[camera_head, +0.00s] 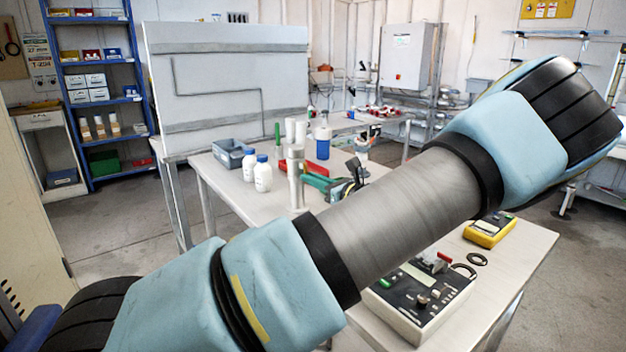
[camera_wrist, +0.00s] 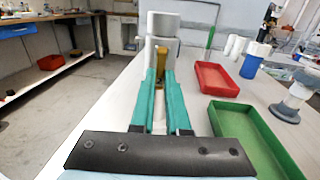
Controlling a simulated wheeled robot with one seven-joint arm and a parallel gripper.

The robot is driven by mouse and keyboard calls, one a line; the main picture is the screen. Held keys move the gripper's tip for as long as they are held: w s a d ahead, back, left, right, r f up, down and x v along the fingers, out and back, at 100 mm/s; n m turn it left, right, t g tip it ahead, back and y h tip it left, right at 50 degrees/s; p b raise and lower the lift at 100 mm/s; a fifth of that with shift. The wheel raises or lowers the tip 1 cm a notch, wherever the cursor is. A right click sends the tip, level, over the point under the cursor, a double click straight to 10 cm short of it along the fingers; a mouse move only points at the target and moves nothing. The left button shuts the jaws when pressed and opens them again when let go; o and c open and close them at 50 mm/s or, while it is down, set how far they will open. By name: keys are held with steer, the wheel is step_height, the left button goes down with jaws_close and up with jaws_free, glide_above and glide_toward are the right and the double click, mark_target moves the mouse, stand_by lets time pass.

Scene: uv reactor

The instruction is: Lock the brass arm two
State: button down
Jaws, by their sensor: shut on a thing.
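In the wrist view my gripper (camera_wrist: 161,78) reaches forward with its two teal fingers close together. The fingers are shut on the brass arm (camera_wrist: 162,58), a narrow yellow-brown piece seen between and just beyond the tips. The head view shows an upright steel cylinder (camera_head: 296,180) on the table, probably the same body. My own arm crosses that view and hides much around it. I cannot tell from here which numbered arm this is, nor its exact angle.
In the wrist view a red tray (camera_wrist: 217,66) and a green tray (camera_wrist: 243,112) lie to the right. White bottles (camera_head: 263,174) and a grey bin (camera_head: 228,147) stand behind the cylinder. A control box (camera_head: 420,300) and yellow meter (camera_head: 490,230) sit nearer.

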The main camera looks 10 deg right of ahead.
stand_by(0.4)
steer(key=shift+w+f+t+b, duration=0.15)
steer(key=shift+t+b, duration=0.15)
steer(key=shift+t, duration=0.2)
steer(key=c, duration=0.9)
jaws_free()
step_height(320, 180, up, 10)
steer(key=b, duration=0.1)
